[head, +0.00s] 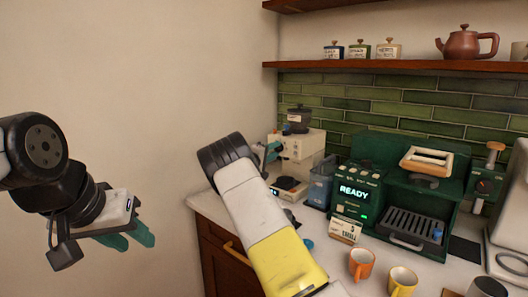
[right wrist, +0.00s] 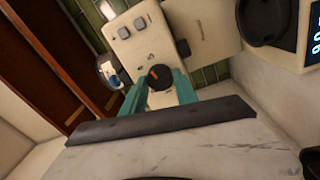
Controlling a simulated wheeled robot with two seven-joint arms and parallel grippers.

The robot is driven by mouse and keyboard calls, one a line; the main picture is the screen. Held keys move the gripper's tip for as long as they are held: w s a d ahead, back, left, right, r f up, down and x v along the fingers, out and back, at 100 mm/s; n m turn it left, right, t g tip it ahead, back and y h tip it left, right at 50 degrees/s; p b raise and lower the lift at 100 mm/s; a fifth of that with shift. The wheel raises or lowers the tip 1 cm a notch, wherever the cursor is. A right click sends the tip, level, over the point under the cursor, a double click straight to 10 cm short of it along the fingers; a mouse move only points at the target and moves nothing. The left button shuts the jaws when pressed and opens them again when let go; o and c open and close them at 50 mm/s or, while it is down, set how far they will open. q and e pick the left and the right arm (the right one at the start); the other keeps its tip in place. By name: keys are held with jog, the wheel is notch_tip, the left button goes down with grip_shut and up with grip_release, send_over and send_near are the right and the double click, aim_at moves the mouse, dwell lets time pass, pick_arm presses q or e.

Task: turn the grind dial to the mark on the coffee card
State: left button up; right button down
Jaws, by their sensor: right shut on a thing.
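The cream grinder (head: 303,146) with a dark hopper (head: 298,119) stands at the back left of the counter. In the right wrist view its front face (right wrist: 205,25) shows buttons and a dark round dial (right wrist: 160,77) with an orange pointer mark. My right gripper (right wrist: 160,90) has its teal fingers closed on the dial's two sides; in the head view the gripper (head: 268,151) is partly hidden behind my arm. A small cream card (head: 346,229) with print stands before the green coffee machine; its text is too small to read surely. My left gripper (head: 130,236) hangs empty at the left, its finger gap unclear.
The green coffee machine (head: 400,190) shows READY. A blue-grey container (head: 320,184) stands between it and the grinder. An orange cup (head: 361,264) and a yellow cup (head: 402,280) stand in front. A shelf (head: 400,67) with jars and a teapot runs above.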

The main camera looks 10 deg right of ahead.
jog(key=shift+f+m, duration=0.1)
jog(key=shift+m, duration=1.6)
jog(key=c, duration=0.9)
grip_release()
jog(key=shift+c, duration=0.2)
jog(key=shift+a, duration=0.1)
jog(key=shift+s+a, duration=0.25)
jog(key=shift+a, duration=0.1)
jog(key=v, duration=0.6)
jog(key=shift+s+a, duration=0.25)
